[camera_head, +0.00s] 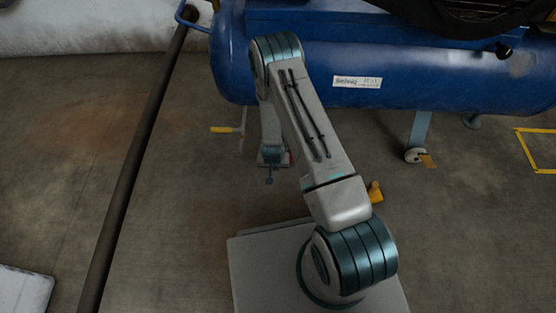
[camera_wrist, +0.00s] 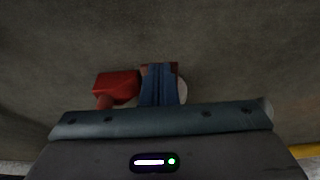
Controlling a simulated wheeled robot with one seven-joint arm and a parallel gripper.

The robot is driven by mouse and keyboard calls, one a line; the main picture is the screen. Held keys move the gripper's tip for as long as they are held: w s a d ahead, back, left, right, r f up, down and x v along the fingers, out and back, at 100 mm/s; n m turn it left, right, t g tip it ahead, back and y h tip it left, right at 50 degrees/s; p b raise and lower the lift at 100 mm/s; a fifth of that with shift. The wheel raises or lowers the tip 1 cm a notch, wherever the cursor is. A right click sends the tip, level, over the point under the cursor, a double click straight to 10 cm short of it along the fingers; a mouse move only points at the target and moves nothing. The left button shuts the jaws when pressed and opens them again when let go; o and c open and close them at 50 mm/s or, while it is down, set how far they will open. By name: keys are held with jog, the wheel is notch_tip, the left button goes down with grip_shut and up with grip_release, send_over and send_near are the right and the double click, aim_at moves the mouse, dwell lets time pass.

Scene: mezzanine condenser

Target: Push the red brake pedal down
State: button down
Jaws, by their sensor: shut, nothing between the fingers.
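The red brake pedal (camera_wrist: 117,86) shows in the wrist view, just left of my shut fingers. A whitish round part, perhaps a caster wheel (camera_wrist: 182,92), and a second small bit of red show behind the fingertips. My gripper (camera_wrist: 158,70) is shut and empty, with its fingers beside the pedal; I cannot tell whether they touch it. In the head view my gripper (camera_head: 269,180) hangs low over the floor below the blue tank. A sliver of red (camera_head: 290,157) shows at its right there, and the rest is hidden by my arm.
The blue tank (camera_head: 430,70) spans the top. A caster (camera_head: 415,156) with an orange pedal (camera_head: 428,160) stands at right. A dark pole (camera_head: 135,170) crosses the left. Yellow tape (camera_head: 522,150) marks the floor.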

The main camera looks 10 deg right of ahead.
jog(key=shift+s+a+f+b, duration=0.1)
jog(key=shift+s+f+b, duration=0.2)
jog(key=shift+f, duration=0.7)
jog(key=s+a+r+p, duration=0.1)
jog(key=s+r+p, duration=0.5)
jog(key=r, duration=0.6)
jog(key=shift+s+a+p, duration=0.3)
jog(key=shift+p, duration=0.1)
